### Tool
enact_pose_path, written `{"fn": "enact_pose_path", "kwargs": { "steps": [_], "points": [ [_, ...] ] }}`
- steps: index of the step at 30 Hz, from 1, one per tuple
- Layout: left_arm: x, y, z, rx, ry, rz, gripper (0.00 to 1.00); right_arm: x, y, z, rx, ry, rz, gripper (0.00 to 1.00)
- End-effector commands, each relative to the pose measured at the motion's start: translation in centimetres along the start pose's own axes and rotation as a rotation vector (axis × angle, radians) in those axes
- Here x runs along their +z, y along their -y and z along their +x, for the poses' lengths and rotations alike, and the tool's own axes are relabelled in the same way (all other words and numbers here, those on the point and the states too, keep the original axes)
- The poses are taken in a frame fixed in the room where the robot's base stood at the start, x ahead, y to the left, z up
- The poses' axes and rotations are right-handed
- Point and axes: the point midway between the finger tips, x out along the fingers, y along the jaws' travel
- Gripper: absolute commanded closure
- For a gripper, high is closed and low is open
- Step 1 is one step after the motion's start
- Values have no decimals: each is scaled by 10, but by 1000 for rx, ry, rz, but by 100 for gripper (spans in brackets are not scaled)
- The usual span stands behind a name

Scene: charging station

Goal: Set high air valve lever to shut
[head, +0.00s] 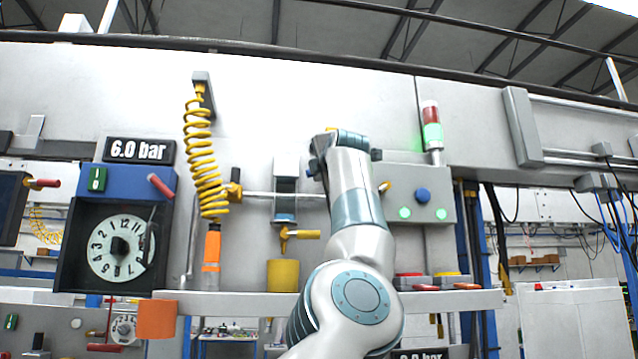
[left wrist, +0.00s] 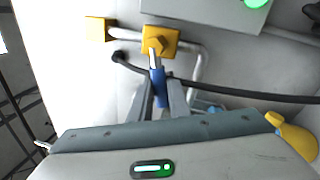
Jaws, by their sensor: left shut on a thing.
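In the left wrist view the air valve has a yellow body (left wrist: 160,40) on a grey pipe, with a lever with a blue handle (left wrist: 158,86). The lever extends from the valve body toward my gripper, roughly across the pipe. My left gripper (left wrist: 161,100) is shut on the blue handle, one finger on each side. In the head view my left arm rises in the middle, and its gripper end (head: 330,148) is at the wall panel. The arm hides the valve and lever there. My right gripper is in neither view.
A yellow coiled hose (head: 205,160) hangs left of my arm. A grey box (head: 420,208) with green lights and a blue button is close on the right. A "6.0 bar" display (head: 139,150) and a dial (head: 117,248) are at left. A shelf (head: 450,302) runs below.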

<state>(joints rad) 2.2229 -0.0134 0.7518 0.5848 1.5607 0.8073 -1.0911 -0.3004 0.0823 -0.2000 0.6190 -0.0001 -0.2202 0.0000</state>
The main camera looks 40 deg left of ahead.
Motion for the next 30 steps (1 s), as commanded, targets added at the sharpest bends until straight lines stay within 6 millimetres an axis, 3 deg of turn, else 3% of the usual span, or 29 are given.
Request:
{"fn": "enact_pose_path", "kwargs": {
  "steps": [12, 30],
  "points": [
    [3, -14, 3, 1, 55, 269, 100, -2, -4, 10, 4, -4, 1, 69],
    [4, -17, 3, 0, 65, 322, 100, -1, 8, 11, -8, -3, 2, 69]
  ]
}}
